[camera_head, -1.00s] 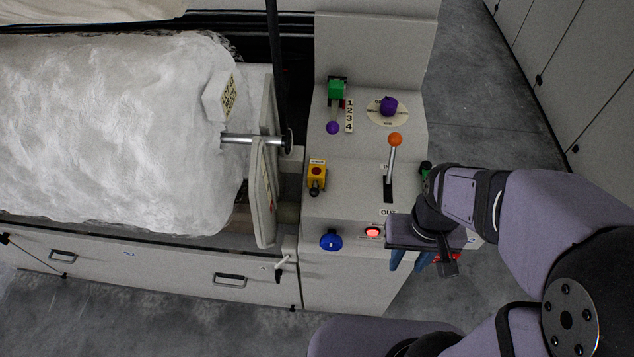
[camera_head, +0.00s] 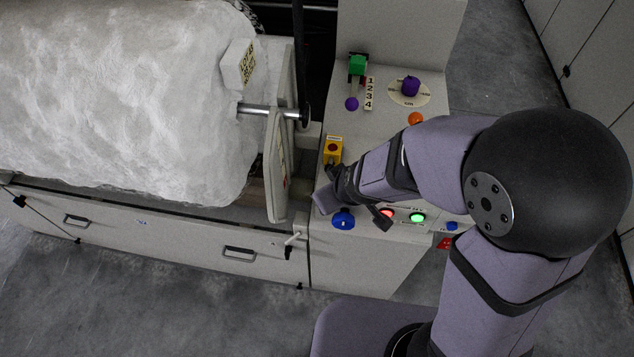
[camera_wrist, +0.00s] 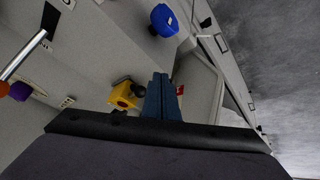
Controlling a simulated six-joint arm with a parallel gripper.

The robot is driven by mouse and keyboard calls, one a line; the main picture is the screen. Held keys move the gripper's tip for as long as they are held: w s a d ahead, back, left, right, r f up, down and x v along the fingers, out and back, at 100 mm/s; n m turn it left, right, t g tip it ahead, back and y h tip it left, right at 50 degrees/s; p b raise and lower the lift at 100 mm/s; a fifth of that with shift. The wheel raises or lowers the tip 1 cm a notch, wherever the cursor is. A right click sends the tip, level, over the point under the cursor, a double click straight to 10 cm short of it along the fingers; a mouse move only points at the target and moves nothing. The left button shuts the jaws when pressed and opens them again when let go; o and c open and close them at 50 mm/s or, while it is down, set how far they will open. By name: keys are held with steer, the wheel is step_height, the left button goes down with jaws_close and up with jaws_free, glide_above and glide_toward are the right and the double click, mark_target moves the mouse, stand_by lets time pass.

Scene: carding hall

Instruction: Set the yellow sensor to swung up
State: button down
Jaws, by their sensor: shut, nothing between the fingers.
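The yellow sensor (camera_head: 333,148) is a small yellow box with a red round spot on the sloped control panel, left of my wrist in the head view. In the wrist view the yellow sensor (camera_wrist: 123,96) is just left of my fingers, with a dark knob-like part on the side facing them. My gripper (camera_wrist: 162,82) is shut and empty, its blue fingers together. I cannot tell whether they touch the dark part. In the head view my gripper body (camera_head: 327,197) is just below the sensor and hides the fingers and the sensor's lower part.
A blue knob (camera_head: 343,219) is just below my gripper. A red lit button (camera_head: 387,213) and a green lit button (camera_head: 417,217) are to its right. The orange-knobbed lever (camera_head: 415,119) is partly behind my arm. A guard plate (camera_head: 278,165) stands to the left.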

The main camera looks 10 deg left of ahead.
steer(key=w+a+f+n+t+b, duration=0.2)
steer(key=a+f+n+t, duration=0.1)
steer(key=a, duration=0.3)
steer(key=n+t+h+b, duration=0.4)
steer(key=n+t+b, duration=0.6)
steer(key=n, duration=0.2)
glide_toward(317, 187)
steer(key=a, duration=0.3)
steer(key=shift+s+a, duration=0.15)
steer(key=shift+s, duration=0.25)
steer(key=shift+w, duration=0.1)
steer(key=shift+w+d+r+p, duration=0.5)
steer(key=shift+w+d, duration=0.15)
steer(key=shift+w, duration=1.1)
steer(key=shift+w+d+r+p, duration=0.35)
steer(key=shift+w+d+p, duration=0.25)
steer(key=shift+w, duration=1.15)
steer(key=shift+w+d+r+p, duration=0.45)
steer(key=shift+w+d, duration=0.3)
steer(key=shift+w, duration=1)
